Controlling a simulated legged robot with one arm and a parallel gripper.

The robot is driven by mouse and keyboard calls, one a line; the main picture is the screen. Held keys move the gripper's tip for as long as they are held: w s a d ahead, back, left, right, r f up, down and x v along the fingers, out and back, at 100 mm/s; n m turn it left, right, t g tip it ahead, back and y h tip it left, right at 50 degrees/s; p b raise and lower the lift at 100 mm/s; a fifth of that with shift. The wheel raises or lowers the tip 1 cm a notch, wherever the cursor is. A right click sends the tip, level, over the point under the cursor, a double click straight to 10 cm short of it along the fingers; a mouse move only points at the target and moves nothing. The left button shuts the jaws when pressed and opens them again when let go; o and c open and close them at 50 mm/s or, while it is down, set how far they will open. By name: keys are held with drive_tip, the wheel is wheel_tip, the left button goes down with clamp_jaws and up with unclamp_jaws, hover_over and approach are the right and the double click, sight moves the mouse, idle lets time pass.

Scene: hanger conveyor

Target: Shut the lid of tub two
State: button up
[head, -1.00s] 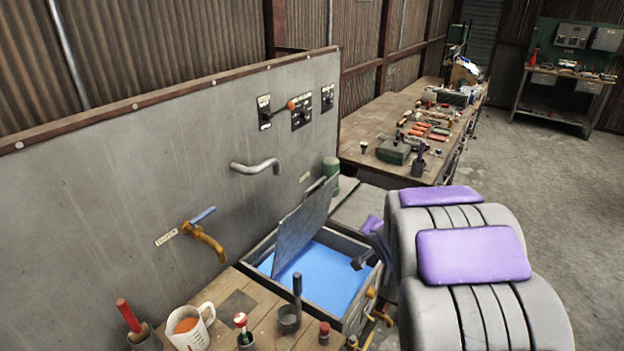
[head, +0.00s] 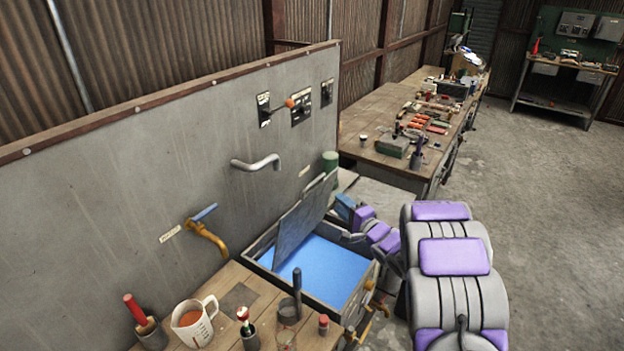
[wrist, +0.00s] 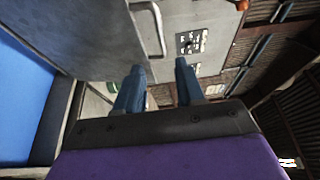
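A grey tub (head: 347,308) with blue inside stands against the metal wall panel. No number on it is legible to me. Its grey lid (head: 302,222) stands raised and tilted, with a bar handle along its upper edge. My gripper (head: 343,206) is beyond the lid, just right of its raised edge. In the wrist view, my gripper (wrist: 160,72) has its two blue fingers apart with nothing between them. The tub's blue inside (wrist: 22,95) shows at left.
A wall spout (head: 256,164) and a brass tap (head: 208,236) stick out from the panel. A front bench holds a measuring jug (head: 193,322) and tools in cups. A long bench (head: 375,155) with tools runs behind. Open floor (head: 545,210) lies to the right.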

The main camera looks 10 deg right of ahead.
drive_tip(key=b+x, duration=0.1)
drive_tip(key=x, duration=1.5)
drive_tip(key=shift+w+f, duration=0.1)
drive_tip(key=shift+w, duration=0.15)
drive_tip(key=shift+c, duration=0.3)
clamp_jaws()
drive_tip(key=shift+f, duration=0.1)
